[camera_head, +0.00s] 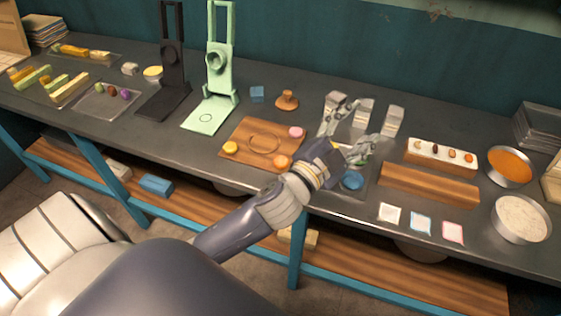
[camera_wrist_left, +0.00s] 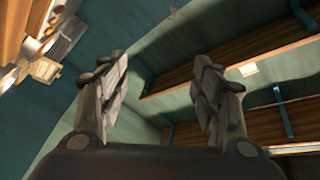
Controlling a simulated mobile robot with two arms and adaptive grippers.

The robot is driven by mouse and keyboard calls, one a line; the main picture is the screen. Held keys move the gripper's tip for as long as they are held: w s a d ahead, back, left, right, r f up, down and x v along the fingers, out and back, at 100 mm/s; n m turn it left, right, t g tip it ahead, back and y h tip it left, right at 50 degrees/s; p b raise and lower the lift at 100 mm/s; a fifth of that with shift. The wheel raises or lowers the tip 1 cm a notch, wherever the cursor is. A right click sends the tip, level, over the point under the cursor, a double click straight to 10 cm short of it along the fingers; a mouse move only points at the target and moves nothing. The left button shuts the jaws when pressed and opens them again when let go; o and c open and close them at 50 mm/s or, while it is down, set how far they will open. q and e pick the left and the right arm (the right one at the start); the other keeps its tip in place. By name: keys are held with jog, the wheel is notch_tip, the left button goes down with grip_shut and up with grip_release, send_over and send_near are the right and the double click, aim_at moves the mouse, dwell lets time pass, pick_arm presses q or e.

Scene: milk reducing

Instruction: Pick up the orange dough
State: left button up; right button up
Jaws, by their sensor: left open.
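An orange round dough piece (camera_head: 282,162) lies near the front right corner of a wooden board (camera_head: 243,131). A yellow piece (camera_head: 230,147) and a pink piece (camera_head: 296,132) lie on the same board. My left gripper (camera_head: 350,131) is above the table, right of the board, with its fingers pointing away from the dough. In the left wrist view the gripper (camera_wrist_left: 160,63) is open and empty, with the wall and shelves beyond it. My left forearm passes close to the orange piece. My right gripper is not in view.
A green press (camera_head: 217,70) and a black press (camera_head: 172,60) stand behind and left of the board. White blocks (camera_head: 393,120) stand behind my gripper. A long wooden block (camera_head: 430,185), a tray of small pieces (camera_head: 442,154) and metal bowls (camera_head: 520,220) are at right.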

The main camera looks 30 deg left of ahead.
pick_arm(q)
jog(key=d+r+m+h, duration=0.7)
jog(key=m+h, duration=0.1)
jog(key=s+d+m+g+h, duration=0.3)
jog(key=d+m+g+h, duration=0.6)
jog(key=m, duration=0.5)
jog(key=m+g+y+p, duration=0.1)
jog(key=m+g+y, duration=0.75)
jog(key=y, duration=1.15)
send_over(281, 160)
jog(key=shift+n+g, duration=0.55)
jog(key=shift+g, duration=0.2)
notch_tip(281, 160, down, 19)
jog(key=shift+d+r, duration=0.1)
notch_tip(281, 160, down, 6)
jog(key=shift+s+r+p, duration=0.1)
jog(key=shift+r+p, duration=0.1)
jog(key=shift+p, duration=1.05)
jog(key=shift+f, duration=0.25)
jog(key=c, duration=1)
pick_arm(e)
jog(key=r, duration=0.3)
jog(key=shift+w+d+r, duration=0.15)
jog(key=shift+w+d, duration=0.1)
